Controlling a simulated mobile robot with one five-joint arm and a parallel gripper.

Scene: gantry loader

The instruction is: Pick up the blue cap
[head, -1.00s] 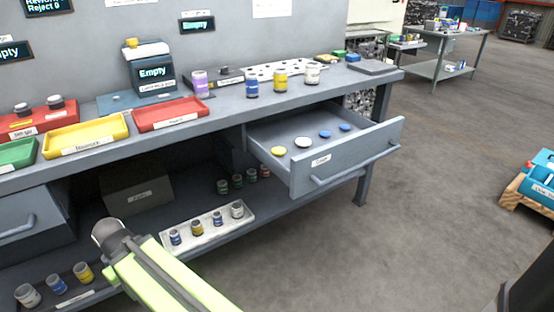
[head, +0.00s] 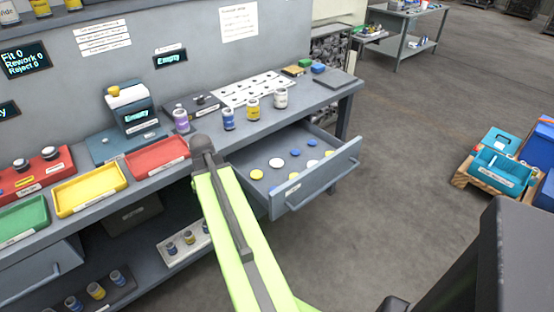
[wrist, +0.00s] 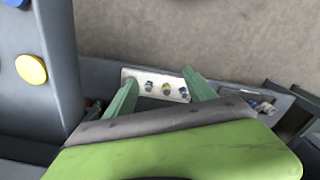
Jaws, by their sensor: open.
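Two blue caps lie in the open drawer (head: 268,204) in the head view, a nearer blue cap (head: 295,152) and a farther blue cap (head: 311,142). Yellow and white caps lie around them. In the wrist view a blue cap (wrist: 14,3) is cut off by the top left corner, with a yellow cap (wrist: 31,69) below it. My gripper (wrist: 158,88) has its two green fingers spread and nothing between them. It is to the right of the drawer in the wrist view. In the head view my gripper is not visible; my lime-green arm passes left of the drawer.
Jars stand on the bench behind the drawer, including a blue-labelled jar (head: 228,119). A red tray (head: 157,157) and a yellow tray (head: 90,189) sit to the left. A white jar rack (wrist: 130,76) is on the lower shelf. Open floor lies right of the drawer.

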